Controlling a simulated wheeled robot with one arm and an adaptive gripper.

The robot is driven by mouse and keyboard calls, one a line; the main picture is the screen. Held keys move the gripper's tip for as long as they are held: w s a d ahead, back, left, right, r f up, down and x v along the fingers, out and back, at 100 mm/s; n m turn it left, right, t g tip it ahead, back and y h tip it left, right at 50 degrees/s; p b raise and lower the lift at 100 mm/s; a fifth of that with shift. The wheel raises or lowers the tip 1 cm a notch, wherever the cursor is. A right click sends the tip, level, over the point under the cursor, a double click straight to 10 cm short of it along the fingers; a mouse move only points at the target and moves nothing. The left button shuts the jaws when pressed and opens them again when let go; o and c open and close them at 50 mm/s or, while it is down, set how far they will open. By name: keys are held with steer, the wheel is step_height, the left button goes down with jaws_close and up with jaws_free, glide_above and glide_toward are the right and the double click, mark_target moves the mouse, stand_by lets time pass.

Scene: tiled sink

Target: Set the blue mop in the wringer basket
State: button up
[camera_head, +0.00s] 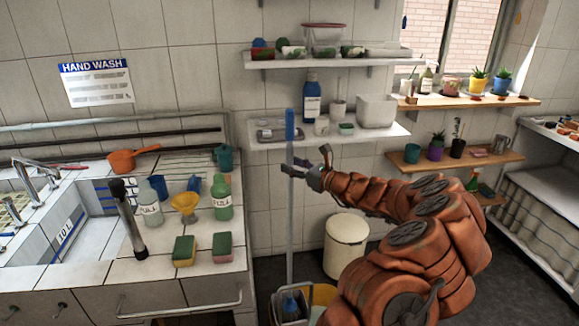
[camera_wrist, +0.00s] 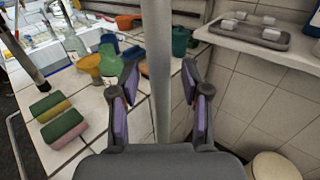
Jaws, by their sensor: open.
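The mop stands near upright in the head view, with a blue grip (camera_head: 290,125) on top of a long grey pole (camera_head: 290,225). At its foot, a blue part (camera_head: 290,304) shows at the wringer basket beside the yellow bucket (camera_head: 324,293). The frame edge and my arm partly hide this area, so I cannot tell how the head sits. My gripper (camera_head: 296,167) is at the upper pole, below the blue grip. In the wrist view, the pole (camera_wrist: 157,50) passes between my open purple-padded fingers (camera_wrist: 159,90), with gaps on both sides.
The tiled counter with green bottles (camera_head: 222,197), a yellow funnel (camera_head: 185,204) and sponges (camera_head: 222,246) is at left. A shelf (camera_head: 350,134) is behind the pole. A cream bin (camera_head: 346,243) stands on the floor to the right.

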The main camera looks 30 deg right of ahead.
steer(key=b+v, duration=0.1)
steer(key=v, duration=0.9)
steer(key=shift+s+b, duration=0.3)
steer(key=shift+b, duration=0.05)
steer(key=shift+d, duration=0.1)
steer(key=s+a+r+n+g+y, duration=0.1)
steer(key=a+r+n+g+y, duration=0.2)
steer(key=a+n, duration=0.7)
steer(key=s+a+r+n+g+y, duration=0.1)
steer(key=a+n+g+y, duration=0.3)
steer(key=a, duration=1.2)
steer(key=s+a+f+n+g, duration=0.1)
steer(key=s+a+n+g, duration=0.4)
steer(key=a, duration=0.4)
steer(key=s+a+f+n+g+h, duration=0.2)
steer(key=s+a+f+n, duration=0.15)
steer(key=s, duration=0.45)
steer(key=s+a+f+n+g+h, duration=0.2)
steer(key=s+a+n+g+h, duration=0.15)
steer(key=s, duration=0.35)
steer(key=s+d+f+n+h, duration=0.2)
steer(key=s+d+n+h, duration=0.1)
steer(key=s+d, duration=0.2)
steer(key=s+d+f+n+g+h, duration=0.1)
steer(key=s+d+n+h, duration=0.2)
steer(key=s, duration=0.6)
steer(key=shift+s+d+f+n+h, duration=0.3)
steer(key=shift+d+f+h, duration=0.1)
steer(key=shift+d, duration=0.6)
